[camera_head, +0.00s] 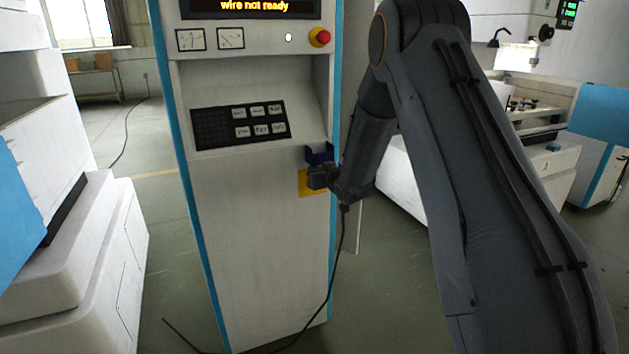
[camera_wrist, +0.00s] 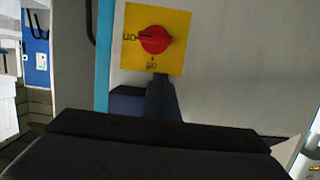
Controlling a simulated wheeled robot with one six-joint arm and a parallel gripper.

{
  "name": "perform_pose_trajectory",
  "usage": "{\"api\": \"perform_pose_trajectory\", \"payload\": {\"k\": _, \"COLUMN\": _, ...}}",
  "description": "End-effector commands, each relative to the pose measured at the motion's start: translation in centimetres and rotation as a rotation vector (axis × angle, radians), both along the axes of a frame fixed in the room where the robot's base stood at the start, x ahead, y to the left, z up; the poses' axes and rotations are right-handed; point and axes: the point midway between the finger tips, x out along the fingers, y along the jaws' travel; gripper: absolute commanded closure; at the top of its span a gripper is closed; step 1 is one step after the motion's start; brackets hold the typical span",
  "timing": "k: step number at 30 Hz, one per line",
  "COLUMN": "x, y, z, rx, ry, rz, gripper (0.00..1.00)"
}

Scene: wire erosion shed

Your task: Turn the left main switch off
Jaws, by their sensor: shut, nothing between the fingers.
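The main switch, a red rotary knob (camera_wrist: 154,39) on a yellow plate (camera_wrist: 133,58), is on the front of the white cabinet. The wrist picture is upside down. The knob's dark mark points left there, at the label that looks like ON; a second label, apparently OFF, is under the knob. In the head view the yellow plate (camera_head: 304,188) is partly covered by my gripper (camera_head: 314,177), and the knob is hidden. In the wrist view my gripper (camera_wrist: 161,82) is shut and empty. Its tip appears at the plate's label-side edge, apart from the knob; contact with the panel cannot be told.
A dark blue bracket (camera_head: 319,153) sits just above the plate. The cabinet (camera_head: 250,230) also carries a keypad (camera_head: 240,124), a red stop button (camera_head: 319,37) and a screen reading "wire not ready". A white machine (camera_head: 85,250) stands left. A black cable (camera_head: 335,270) hangs below my gripper.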

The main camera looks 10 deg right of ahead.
Motion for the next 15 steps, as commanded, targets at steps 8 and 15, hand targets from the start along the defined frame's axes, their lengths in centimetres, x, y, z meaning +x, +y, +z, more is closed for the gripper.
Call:
{"api": "perform_pose_trajectory", "payload": {"k": 8, "x": 0.0, "y": -0.1, "z": -3.2, "rx": 0.0, "ry": 0.002, "rz": -0.001, "gripper": 1.0}}
{"api": "perform_pose_trajectory", "payload": {"k": 15, "x": 0.0, "y": 0.0, "z": -4.0, "rx": 0.0, "ry": 0.001, "rz": 0.0, "gripper": 1.0}}
